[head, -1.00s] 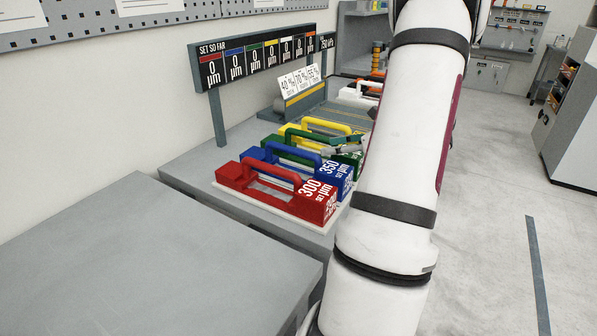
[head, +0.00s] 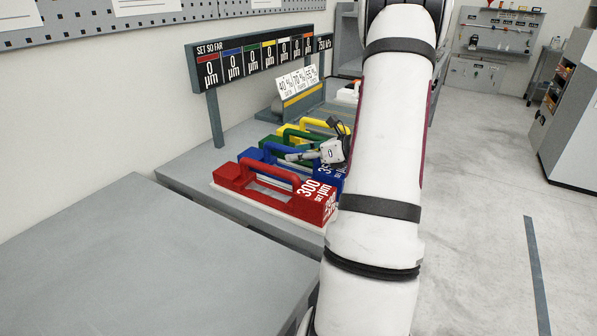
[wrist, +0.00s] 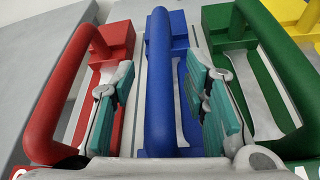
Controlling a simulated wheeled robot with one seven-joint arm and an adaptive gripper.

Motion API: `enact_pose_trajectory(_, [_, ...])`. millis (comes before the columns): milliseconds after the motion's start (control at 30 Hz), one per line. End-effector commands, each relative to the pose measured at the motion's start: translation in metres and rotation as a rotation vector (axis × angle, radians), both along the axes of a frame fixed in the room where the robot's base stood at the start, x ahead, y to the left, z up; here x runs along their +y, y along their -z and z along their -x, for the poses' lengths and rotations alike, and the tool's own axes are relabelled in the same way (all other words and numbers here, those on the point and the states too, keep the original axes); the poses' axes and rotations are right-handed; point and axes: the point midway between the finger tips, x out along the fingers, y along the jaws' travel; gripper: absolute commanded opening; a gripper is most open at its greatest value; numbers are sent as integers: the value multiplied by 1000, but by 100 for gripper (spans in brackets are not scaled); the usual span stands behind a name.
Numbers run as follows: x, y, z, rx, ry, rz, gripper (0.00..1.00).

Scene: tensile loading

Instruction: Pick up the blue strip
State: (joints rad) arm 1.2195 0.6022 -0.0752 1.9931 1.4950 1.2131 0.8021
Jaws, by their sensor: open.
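The blue strip unit (head: 262,156) has blue end blocks, an arched blue handle and a pale metal strip, and sits between the red and green units. In the wrist view its blue handle (wrist: 158,85) runs upright through the middle, with part of the metal strip (wrist: 184,105) beside it. My gripper (wrist: 160,95) is open, with a teal-padded finger on each side of the handle and gaps showing. In the head view my gripper (head: 297,156) is over the blue unit, hiding part of it. Contact cannot be told.
The red unit (head: 235,177) is close on one side; the green unit (head: 272,142) and yellow unit (head: 288,130) are on the other. A display board (head: 250,62) stands behind. The grey table (head: 130,250) in front is bare.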

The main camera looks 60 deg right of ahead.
Motion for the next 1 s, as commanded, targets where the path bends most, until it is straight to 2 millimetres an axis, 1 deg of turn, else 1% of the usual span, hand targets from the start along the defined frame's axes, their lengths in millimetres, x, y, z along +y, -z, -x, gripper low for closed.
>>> enact_pose_trajectory(67, [0, 0, 0, 0, 1, 0, 41])
enact_pose_trajectory(100, [0, 0, 0, 0, 0, 0, 37])
enact_pose_trajectory(267, [0, 0, 1, 0, 0, 0, 1])
enact_pose_trajectory(733, [-1, -5, 0, -2, -1, 3, 0])
enact_pose_trajectory(867, [-1, -19, 0, -4, -1, 6, 0])
enact_pose_trajectory(1000, [-1, -45, 1, -4, -1, 7, 0])
